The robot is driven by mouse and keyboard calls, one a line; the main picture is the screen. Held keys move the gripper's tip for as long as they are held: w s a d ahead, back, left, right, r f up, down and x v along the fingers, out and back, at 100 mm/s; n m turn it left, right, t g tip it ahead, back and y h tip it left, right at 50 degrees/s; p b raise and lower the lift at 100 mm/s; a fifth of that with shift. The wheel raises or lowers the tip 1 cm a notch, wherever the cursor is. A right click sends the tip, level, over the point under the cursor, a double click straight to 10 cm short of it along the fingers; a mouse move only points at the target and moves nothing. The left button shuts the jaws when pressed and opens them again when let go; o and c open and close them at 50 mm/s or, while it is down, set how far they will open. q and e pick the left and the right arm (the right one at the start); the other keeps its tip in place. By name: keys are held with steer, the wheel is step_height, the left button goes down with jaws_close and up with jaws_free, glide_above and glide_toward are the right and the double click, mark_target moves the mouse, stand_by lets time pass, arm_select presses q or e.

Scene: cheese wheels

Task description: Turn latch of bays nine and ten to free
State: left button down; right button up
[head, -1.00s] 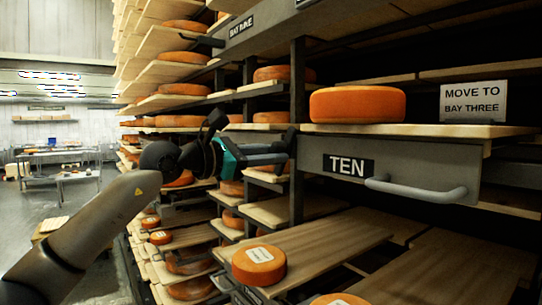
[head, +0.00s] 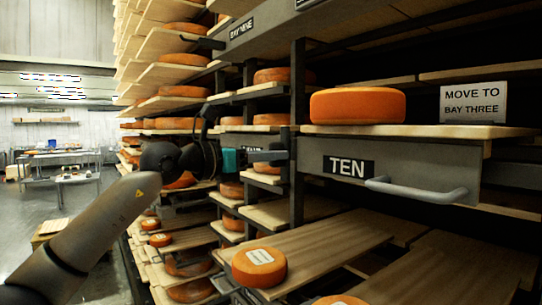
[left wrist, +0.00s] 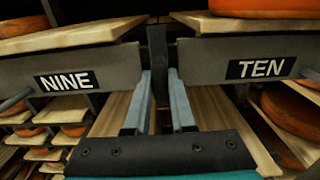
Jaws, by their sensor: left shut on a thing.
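In the left wrist view the dark upright latch (left wrist: 157,50) stands between the drawer front marked NINE (left wrist: 100,82) and the one marked TEN (left wrist: 225,62). My left gripper (left wrist: 160,80) is shut on the latch, with one grey finger on each side of it. In the head view my left gripper (head: 278,157) reaches the rack post left of the TEN drawer front (head: 400,168). The fingers hide part of the latch there. My right gripper is in neither view.
An orange cheese wheel (head: 357,105) and a sign reading MOVE TO BAY THREE (head: 473,103) stand on the board above TEN. A grey handle (head: 415,190) juts from TEN. Labelled wheels (head: 259,266) lie on lower boards. Open floor lies at the left.

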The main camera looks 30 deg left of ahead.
arm_select(q)
steer(key=c, duration=0.8)
jaws_free()
steer(key=shift+o, duration=0.2)
steer(key=b+v, duration=1.2)
steer(key=v, duration=0.3)
steer(key=shift+f, duration=0.1)
